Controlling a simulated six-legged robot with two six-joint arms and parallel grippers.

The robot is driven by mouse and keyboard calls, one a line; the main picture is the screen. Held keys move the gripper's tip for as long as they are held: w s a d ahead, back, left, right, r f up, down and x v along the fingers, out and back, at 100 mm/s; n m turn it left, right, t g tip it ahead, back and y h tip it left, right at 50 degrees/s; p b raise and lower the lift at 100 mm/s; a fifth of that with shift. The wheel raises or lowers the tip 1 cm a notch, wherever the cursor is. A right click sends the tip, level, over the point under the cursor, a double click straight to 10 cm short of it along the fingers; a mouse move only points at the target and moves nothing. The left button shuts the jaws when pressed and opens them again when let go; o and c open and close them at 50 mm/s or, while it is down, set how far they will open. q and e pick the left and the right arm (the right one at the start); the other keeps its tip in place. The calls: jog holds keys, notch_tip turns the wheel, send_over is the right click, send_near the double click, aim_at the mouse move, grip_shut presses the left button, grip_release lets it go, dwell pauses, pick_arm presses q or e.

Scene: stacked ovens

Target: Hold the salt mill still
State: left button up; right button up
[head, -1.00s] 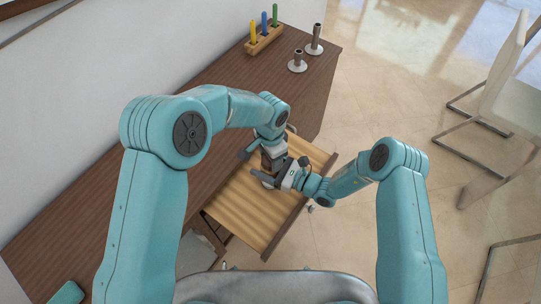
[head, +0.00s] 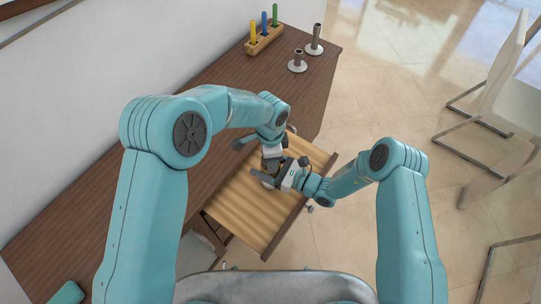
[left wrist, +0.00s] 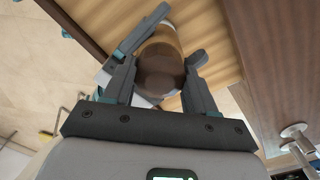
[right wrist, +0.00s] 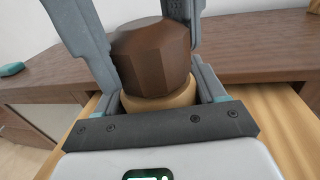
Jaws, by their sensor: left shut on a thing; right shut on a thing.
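The salt mill has a dark brown faceted top and a tan body. In the right wrist view its top (right wrist: 150,58) stands upright between the fingers of my right gripper (right wrist: 145,50), which is shut around the mill with the tan body low between them. In the left wrist view the mill (left wrist: 160,68) shows top-end on between the fingers of my left gripper (left wrist: 158,75), which is shut on its upper part. In the head view my left gripper (head: 270,153) is above my right gripper (head: 270,180), over the open drawer (head: 250,222); the grippers mostly hide the mill.
The drawer extends from a long brown cabinet (head: 130,195) along the wall. At its far end stand a wooden block with coloured pegs (head: 265,40) and two candlestick-like holders (head: 298,62). Chairs (head: 500,110) stand on the tiled floor at right, with clear floor between.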

pick_arm(q)
jog(key=o, duration=1.1)
jog(key=shift+c, duration=0.2)
notch_tip(320, 180, up, 12)
